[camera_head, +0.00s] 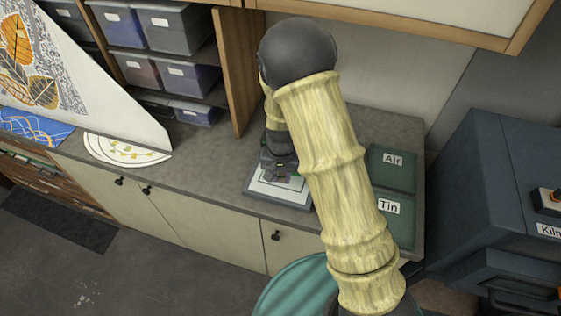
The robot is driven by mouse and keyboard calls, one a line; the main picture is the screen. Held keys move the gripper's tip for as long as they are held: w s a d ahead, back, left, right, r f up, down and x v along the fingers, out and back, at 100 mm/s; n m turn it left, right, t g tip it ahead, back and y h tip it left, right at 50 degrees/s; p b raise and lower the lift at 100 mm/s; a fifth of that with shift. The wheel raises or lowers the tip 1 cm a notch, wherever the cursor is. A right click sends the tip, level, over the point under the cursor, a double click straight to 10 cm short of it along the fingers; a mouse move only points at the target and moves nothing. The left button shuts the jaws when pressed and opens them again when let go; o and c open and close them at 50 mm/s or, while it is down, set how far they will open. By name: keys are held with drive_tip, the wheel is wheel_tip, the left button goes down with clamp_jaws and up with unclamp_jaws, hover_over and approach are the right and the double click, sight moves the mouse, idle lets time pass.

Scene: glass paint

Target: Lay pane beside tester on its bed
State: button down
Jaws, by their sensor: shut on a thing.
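My gripper (282,172) is low over the counter at a pale flat square with a grey rim (259,197). It is shut on what appears to be the pane, but the fingers and my arm cover most of it. I cannot tell whether the pane touches the surface below. The tester cannot be made out apart from the dark parts around my gripper. Two green beds lie at the right of the counter, one labelled Air (393,180) and one labelled Tin (403,232). Both look empty where they show; my arm hides part of their left edges.
A shelf of grey bins (180,70) and its wooden side panel (235,70) stand behind on the left. A dark kiln (495,200) stands at right. A wooden-edged cabinet (440,40) overhangs the back.

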drive_tip(key=shift+w, duration=0.4)
drive_tip(key=shift+s+a+f, duration=0.1)
drive_tip(key=shift+s+a, duration=0.05)
drive_tip(key=shift+s, duration=0.35)
drive_tip(key=shift+w+f+b, duration=0.2)
drive_tip(key=shift+f+b, duration=1.75)
drive_tip(key=shift+f, duration=0.35)
drive_tip(key=shift+s+f, duration=0.1)
drive_tip(key=shift+f, duration=0.4)
drive_tip(key=c, duration=1.1)
unclamp_jaws()
drive_tip(key=shift+c, duration=0.2)
